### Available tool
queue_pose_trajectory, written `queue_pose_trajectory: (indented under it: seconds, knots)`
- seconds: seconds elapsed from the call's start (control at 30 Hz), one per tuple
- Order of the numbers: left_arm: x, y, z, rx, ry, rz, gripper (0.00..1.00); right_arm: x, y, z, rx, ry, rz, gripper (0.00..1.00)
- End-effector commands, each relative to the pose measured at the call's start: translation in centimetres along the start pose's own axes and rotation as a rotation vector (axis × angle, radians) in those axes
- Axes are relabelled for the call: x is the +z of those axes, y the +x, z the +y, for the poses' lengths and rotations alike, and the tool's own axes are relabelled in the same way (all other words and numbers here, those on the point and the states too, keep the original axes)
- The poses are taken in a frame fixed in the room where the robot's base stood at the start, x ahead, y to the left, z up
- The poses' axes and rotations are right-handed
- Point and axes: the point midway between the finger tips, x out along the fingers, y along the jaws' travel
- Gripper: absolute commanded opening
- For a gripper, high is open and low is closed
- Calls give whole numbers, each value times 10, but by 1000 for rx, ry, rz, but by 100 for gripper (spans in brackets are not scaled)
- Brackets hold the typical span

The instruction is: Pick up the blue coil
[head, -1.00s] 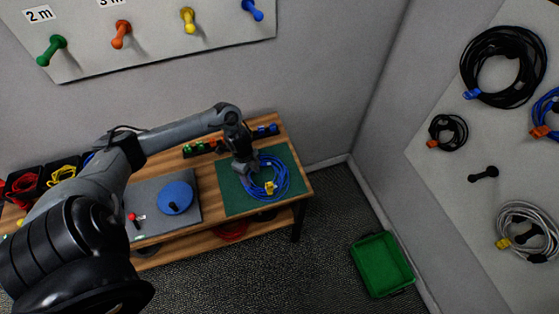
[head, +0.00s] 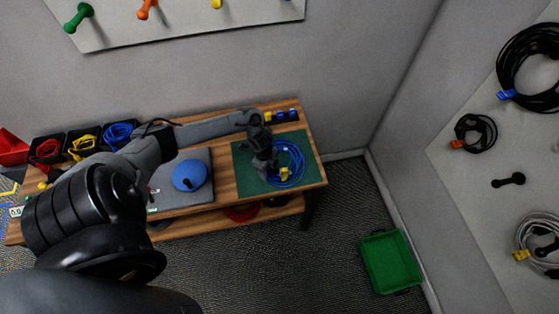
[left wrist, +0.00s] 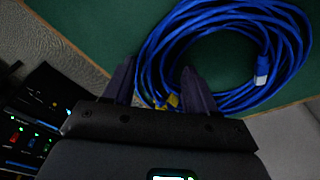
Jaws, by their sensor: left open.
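The blue coil (head: 294,161) lies on the green mat (head: 244,180) at the right end of the wooden bench, with a yellow tag (head: 284,174) on its near side. My left gripper (head: 264,172) is over the coil's left part and hides some of it. In the left wrist view the blue coil (left wrist: 217,12) fills the top right, with a white connector end on its right side. The fingers of my left gripper (left wrist: 160,85) are open and point at the coil's near edge, where the yellow tag (left wrist: 172,101) shows between them. My right gripper is not in view.
A blue reel (head: 190,175) on a grey mat stands left of the green mat. Small coloured connectors (head: 281,116) line the bench's back. Bins with red, yellow and blue cables stand far left. A green crate (head: 390,262) is on the floor. Coils hang on the right board.

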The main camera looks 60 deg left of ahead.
Motion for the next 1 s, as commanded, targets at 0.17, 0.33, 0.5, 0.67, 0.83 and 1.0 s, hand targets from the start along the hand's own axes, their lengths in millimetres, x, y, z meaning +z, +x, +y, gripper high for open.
queue_pose_trajectory:
  seconds: [0.17, 0.33, 0.5, 0.67, 0.83, 1.0]
  knots:
    - [0, 11, 0, -1, 0, 0, 57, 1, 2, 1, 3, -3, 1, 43]
    - [0, 11, 0, -1, 1, -1, 57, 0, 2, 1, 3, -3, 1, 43]
    - [0, 11, 0, -1, 1, -1, 38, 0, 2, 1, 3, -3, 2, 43]
    - [0, 11, -1, -1, 0, -1, 14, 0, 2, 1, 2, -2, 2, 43]
    - [0, 11, -1, -2, 0, -1, 0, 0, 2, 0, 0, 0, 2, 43]
    - [0, 10, -1, -3, 0, 0, 0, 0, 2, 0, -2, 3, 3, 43]
